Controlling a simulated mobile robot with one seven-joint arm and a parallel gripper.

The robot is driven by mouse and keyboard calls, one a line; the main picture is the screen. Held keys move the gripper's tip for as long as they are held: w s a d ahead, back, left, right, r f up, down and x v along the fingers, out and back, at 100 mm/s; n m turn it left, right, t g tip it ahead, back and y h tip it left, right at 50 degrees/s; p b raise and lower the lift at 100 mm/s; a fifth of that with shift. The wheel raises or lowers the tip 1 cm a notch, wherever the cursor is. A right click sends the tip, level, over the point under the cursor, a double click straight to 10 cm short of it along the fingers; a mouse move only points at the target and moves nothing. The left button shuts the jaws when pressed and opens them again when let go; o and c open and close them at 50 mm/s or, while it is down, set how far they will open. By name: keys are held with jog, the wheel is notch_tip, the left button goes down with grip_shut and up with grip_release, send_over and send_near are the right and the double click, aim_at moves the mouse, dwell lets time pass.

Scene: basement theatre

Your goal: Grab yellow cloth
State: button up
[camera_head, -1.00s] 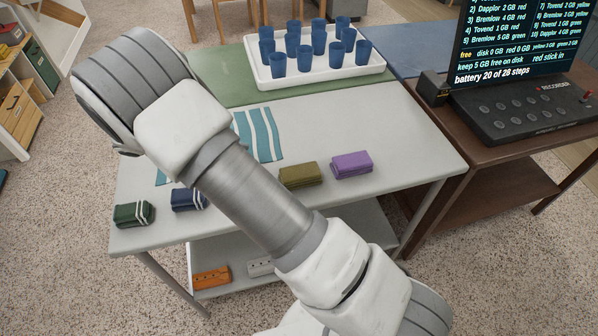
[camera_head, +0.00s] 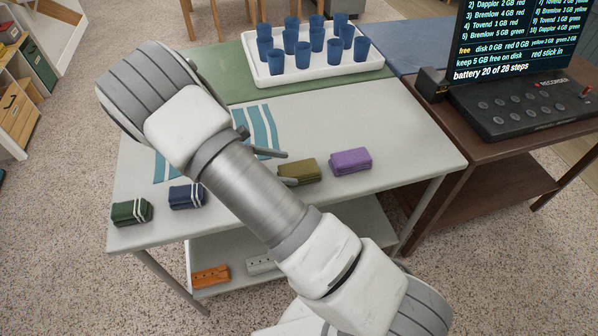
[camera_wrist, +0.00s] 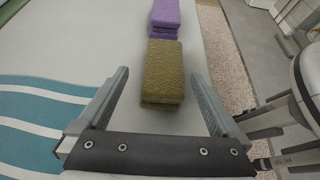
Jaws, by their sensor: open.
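An olive-yellow folded cloth (camera_head: 301,171) lies on the white table, left of a purple folded cloth (camera_head: 351,161). No brighter yellow cloth shows. In the wrist view the olive-yellow cloth (camera_wrist: 163,73) lies ahead of my gripper (camera_wrist: 160,76), its near end between the open fingertips, with the purple cloth (camera_wrist: 165,14) beyond it. In the head view the finger tips of my gripper (camera_head: 286,168) show at the cloth's left end, and my arm hides the rest. The jaws are open and empty. I cannot tell the height gap to the cloth.
A green folded cloth (camera_head: 131,213) and a dark blue one (camera_head: 186,196) lie at the table's left front. A teal striped cloth (camera_head: 262,130) lies flat behind my arm. A white tray (camera_head: 330,79) of blue cups stands at the back. A recorder desk (camera_head: 500,150) stands right.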

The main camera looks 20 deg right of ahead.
aim_at(292, 169)
jog(key=x, duration=0.5)
jog(key=shift+s+r, duration=0.1)
jog(key=shift+s, duration=0.1)
jog(key=c, duration=1.3)
